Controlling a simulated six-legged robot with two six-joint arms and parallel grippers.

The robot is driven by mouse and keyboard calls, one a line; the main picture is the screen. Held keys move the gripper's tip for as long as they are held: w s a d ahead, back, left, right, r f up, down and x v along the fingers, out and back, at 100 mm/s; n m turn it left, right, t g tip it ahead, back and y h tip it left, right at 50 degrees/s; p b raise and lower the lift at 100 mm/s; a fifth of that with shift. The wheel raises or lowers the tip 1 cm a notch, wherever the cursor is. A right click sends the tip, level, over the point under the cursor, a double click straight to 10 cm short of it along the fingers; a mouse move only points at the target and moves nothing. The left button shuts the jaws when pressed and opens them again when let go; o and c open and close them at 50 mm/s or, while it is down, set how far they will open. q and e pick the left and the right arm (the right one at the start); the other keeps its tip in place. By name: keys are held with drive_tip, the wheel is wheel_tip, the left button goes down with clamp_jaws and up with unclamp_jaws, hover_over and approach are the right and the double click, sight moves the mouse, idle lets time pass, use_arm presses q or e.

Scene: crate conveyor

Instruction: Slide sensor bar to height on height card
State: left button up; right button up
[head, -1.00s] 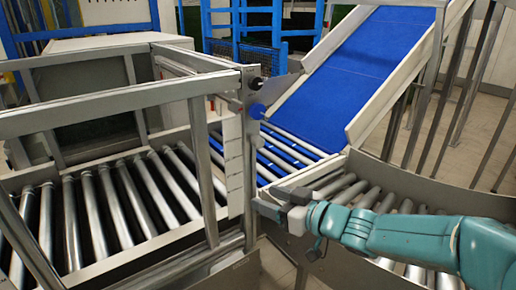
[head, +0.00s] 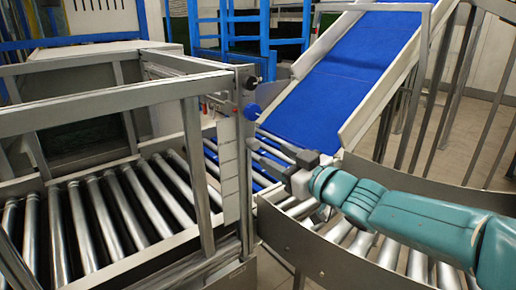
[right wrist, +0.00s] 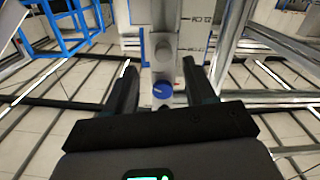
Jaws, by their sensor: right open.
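A round blue knob (head: 252,111) sits on the metal post at the corner of the roller frame. In the right wrist view the blue knob (right wrist: 162,89) shows between my fingers, on a grey fitting (right wrist: 163,48) that may be part of the sensor bar. A white card strip with lines (head: 229,165), probably the height card, hangs on the post below the knob. Part of a marked white card (right wrist: 200,18) shows in the right wrist view, its text unclear. My right gripper (head: 256,142) is open and empty, pointing at the post just below and right of the knob. My left gripper is not in view.
A black knob (head: 250,82) is above the blue one. A blue belt ramp (head: 345,70) rises behind. Metal rails of the roller frame (head: 190,170) stand left of the post, and a curved roller track (head: 310,245) runs below my right arm.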

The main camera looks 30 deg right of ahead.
sight(257, 146)
drive_tip(key=w, duration=0.4)
drive_tip(key=w+a, duration=0.1)
drive_tip(key=w, duration=0.2)
drive_tip(key=shift+r, duration=0.15)
drive_tip(key=shift+s+a+r, duration=0.15)
drive_tip(key=shift+s+r, duration=0.05)
drive_tip(key=shift+w, duration=0.15)
drive_tip(key=shift+w+f, duration=0.15)
drive_tip(key=shift+f, duration=0.05)
drive_tip(key=c, duration=0.5)
clamp_jaws()
